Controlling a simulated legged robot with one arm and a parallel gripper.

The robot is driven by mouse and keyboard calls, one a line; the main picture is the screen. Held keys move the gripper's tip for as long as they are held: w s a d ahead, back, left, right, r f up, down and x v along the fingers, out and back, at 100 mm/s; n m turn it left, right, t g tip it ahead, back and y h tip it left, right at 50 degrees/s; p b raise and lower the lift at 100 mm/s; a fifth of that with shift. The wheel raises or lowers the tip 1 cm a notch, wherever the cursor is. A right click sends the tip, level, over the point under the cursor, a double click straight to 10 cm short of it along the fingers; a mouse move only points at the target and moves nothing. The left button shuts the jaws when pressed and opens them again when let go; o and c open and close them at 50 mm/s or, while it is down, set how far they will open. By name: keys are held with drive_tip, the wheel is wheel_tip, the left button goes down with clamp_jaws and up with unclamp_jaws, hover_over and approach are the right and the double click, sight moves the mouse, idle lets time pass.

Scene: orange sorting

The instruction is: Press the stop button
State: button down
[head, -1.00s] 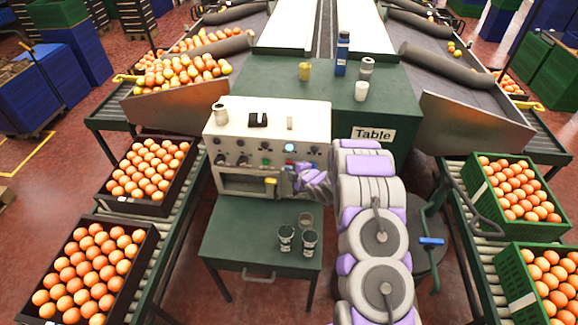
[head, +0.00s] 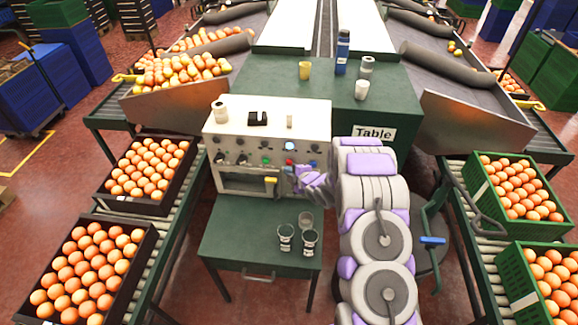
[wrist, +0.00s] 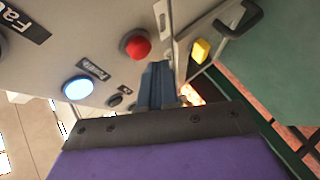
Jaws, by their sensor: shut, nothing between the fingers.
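The white control box (head: 235,115) stands at the middle, with knobs, lights and buttons on its sloped front. In the wrist view a round red button (wrist: 136,45) sits in a grey ring on the panel. A lit blue button (wrist: 76,88) is to its lower left; it also shows in the head view (head: 289,146). My gripper (wrist: 155,75) is shut and empty, its fingertips close to the panel just below and right of the red button in the wrist view. Contact cannot be told. In the head view my gripper (head: 297,172) is at the panel's lower right.
A yellow piece (head: 270,180) is on the box's lower front. Several cups (head: 285,238) stand on the low green table (head: 235,230) in front. A green table (head: 280,75) with cups and a bottle is behind. Orange crates line the conveyors on both sides.

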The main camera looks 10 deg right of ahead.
drive_tip(key=shift+s, duration=0.1)
drive_tip(key=s, duration=0.1)
drive_tip(key=s+a+b, duration=0.1)
drive_tip(key=s, duration=0.1)
drive_tip(key=s+b, duration=0.1)
drive_tip(key=shift+s+a, duration=0.3)
idle(0.4)
drive_tip(key=shift+r, duration=0.1)
idle(0.4)
